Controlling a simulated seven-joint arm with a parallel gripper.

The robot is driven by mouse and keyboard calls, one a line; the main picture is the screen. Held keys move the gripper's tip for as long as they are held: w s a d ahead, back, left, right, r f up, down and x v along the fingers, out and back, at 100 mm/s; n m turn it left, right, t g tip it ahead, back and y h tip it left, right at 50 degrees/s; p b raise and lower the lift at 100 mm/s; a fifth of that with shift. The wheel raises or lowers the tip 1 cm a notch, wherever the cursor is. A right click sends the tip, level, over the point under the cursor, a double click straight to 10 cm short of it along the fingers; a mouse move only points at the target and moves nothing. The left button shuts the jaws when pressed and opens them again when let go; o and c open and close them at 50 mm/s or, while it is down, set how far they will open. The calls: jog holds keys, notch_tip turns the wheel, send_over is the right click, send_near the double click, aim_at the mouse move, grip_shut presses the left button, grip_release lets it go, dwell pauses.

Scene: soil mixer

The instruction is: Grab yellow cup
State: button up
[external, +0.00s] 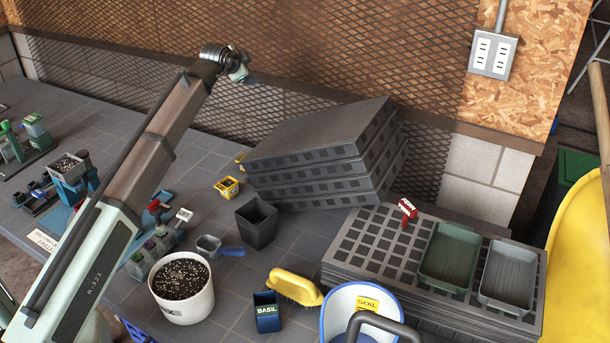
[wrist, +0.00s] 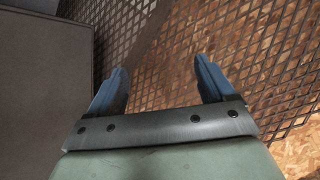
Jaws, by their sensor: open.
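A small yellow cup (external: 227,187) with something dark in it sits on the grey tiled table in the external view, left of the stacked trays. A second small yellow item (external: 240,158) shows partly behind it, by the tray stack; I cannot tell its shape. My gripper (external: 248,78) is raised high near the mesh wall, well above and apart from the cup. In the wrist view its two blue fingers (wrist: 160,72) are spread with nothing between them. The cup is not visible in the wrist view.
Stacked grey trays (external: 315,155) stand right of the cup. A black square pot (external: 257,222) stands in front of it. A white bucket of soil (external: 182,287) and a yellow brush (external: 294,287) are nearer. The mesh wall (wrist: 270,60) fills much of the wrist view.

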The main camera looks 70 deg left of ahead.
jog(key=s+a+f+n+g, duration=0.2)
jog(key=s+a+f, duration=0.15)
jog(key=s, duration=0.55)
jog(key=s+a+f+n+g, duration=0.25)
jog(key=s+a, duration=0.25)
jog(key=s, duration=0.4)
jog(key=n+h, duration=0.1)
jog(key=h, duration=0.8)
send_over(227, 190)
jog(key=s+a, duration=0.2)
notch_tip(227, 190, down, 18)
jog(key=shift+g, duration=0.45)
jog(key=f, duration=0.2)
jog(key=w+f, duration=0.1)
jog(key=f, duration=0.4)
jog(key=shift+w+a+f, duration=0.15)
jog(key=shift+a+f, duration=0.05)
jog(key=shift+w+a+f, duration=0.1)
jog(key=shift+w+f, duration=0.05)
jog(key=shift+f, duration=0.95)
jog(key=shift+w+d+f, duration=0.1)
jog(key=shift+w+f, duration=0.1)
jog(key=shift+f, duration=0.95)
jog(key=shift+w+a+f, duration=0.1)
jog(key=shift+w+f, duration=0.05)
jog(key=shift+f, duration=0.95)
jog(key=shift+c, duration=0.3)
jog(key=c, duration=1)
